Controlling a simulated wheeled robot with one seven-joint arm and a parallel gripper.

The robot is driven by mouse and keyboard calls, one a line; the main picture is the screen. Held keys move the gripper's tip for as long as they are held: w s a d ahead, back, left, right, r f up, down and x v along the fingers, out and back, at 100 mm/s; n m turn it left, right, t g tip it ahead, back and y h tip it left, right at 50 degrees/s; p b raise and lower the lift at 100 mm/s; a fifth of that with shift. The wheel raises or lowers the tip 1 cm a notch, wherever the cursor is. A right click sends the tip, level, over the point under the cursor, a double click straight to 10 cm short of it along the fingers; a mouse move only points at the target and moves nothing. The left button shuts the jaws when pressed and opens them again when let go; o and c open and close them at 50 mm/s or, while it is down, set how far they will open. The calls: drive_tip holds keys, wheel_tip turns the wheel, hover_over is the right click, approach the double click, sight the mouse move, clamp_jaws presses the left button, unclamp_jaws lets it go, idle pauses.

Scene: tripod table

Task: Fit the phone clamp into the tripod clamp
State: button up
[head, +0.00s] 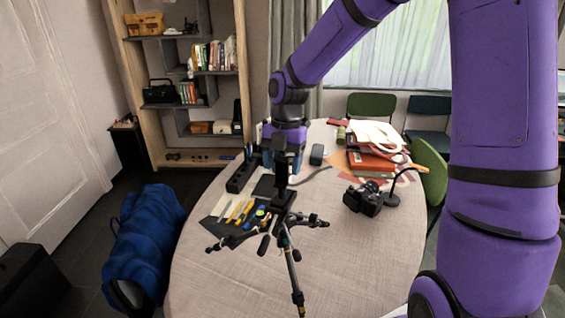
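A black tripod (290,260) stands at the near middle of the round table, its legs spread. Its dark tripod clamp (284,199) is at the top. A dark upright piece, which looks like the phone clamp (283,172), is right above the tripod clamp and lines up with it. I cannot tell whether the two touch or are joined. My gripper (283,152) points down at the upper end of this piece. The dark parts merge, so its fingers and its hold on the piece cannot be made out.
The round table (350,262) has bare room at the front and right. A black camera (363,199) and a small lamp (393,198) are right of the tripod. Pens lie on a dark mat (214,229) to the left. Books (370,163) are stacked behind.

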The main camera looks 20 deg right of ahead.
drive_tip(key=shift+r, duration=0.15)
drive_tip(key=v, duration=1)
drive_tip(key=shift+r, duration=0.25)
drive_tip(key=shift+d, duration=0.1)
drive_tip(key=s+d+r+m+t, duration=0.1)
drive_tip(key=s+r+m+t, duration=0.1)
drive_tip(key=s+m, duration=0.7)
drive_tip(key=s+d+r+m+t+h, duration=0.1)
drive_tip(key=s+d+r+m+t, duration=0.1)
drive_tip(key=s+m, duration=0.6)
drive_tip(key=s+d+r+m+t, duration=0.2)
drive_tip(key=s+r+m+t, duration=0.1)
drive_tip(key=s+m, duration=0.6)
drive_tip(key=shift+s+m+h, duration=0.3)
drive_tip(key=shift+s+m, duration=0.05)
drive_tip(key=shift+m, duration=0.25)
drive_tip(key=shift+d+r, duration=0.1)
idle(0.9)
